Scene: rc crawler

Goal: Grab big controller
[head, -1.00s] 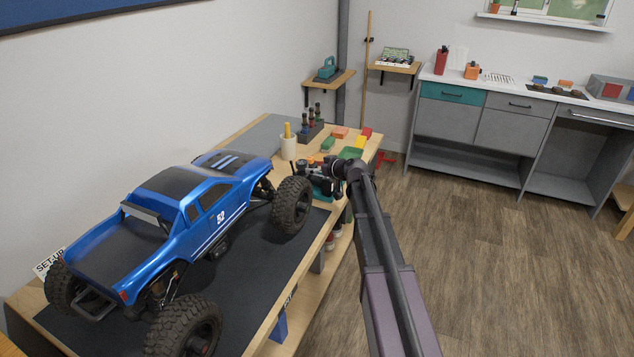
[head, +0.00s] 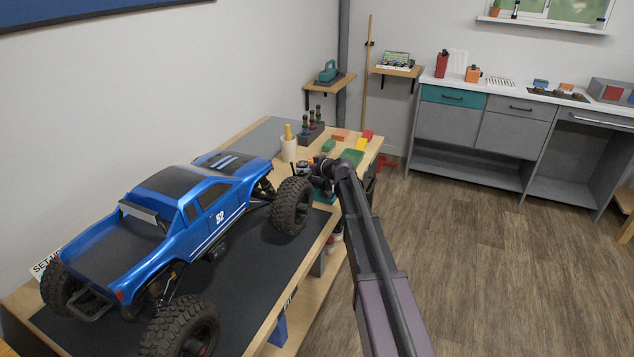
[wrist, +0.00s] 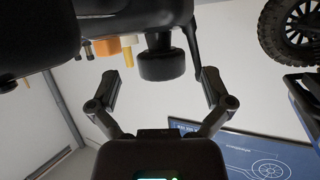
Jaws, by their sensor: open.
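A dark object that looks like the big controller (head: 303,169) stands near the bench's right edge, beyond the truck's front wheel. My arm and the wheel partly hide it in the head view. In the wrist view, close dark parts fill the top, and a black rounded part (wrist: 161,64) hangs between my spread fingers. I cannot tell surely which part of the controller this is. My gripper (wrist: 157,88) is open, with one finger on each side of that part and visible gaps. The fingertips are hidden in the head view.
A blue truck (head: 190,210) fills the near bench, its front wheel (head: 292,206) close to my arm. The floor (head: 490,260) to the right is clear.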

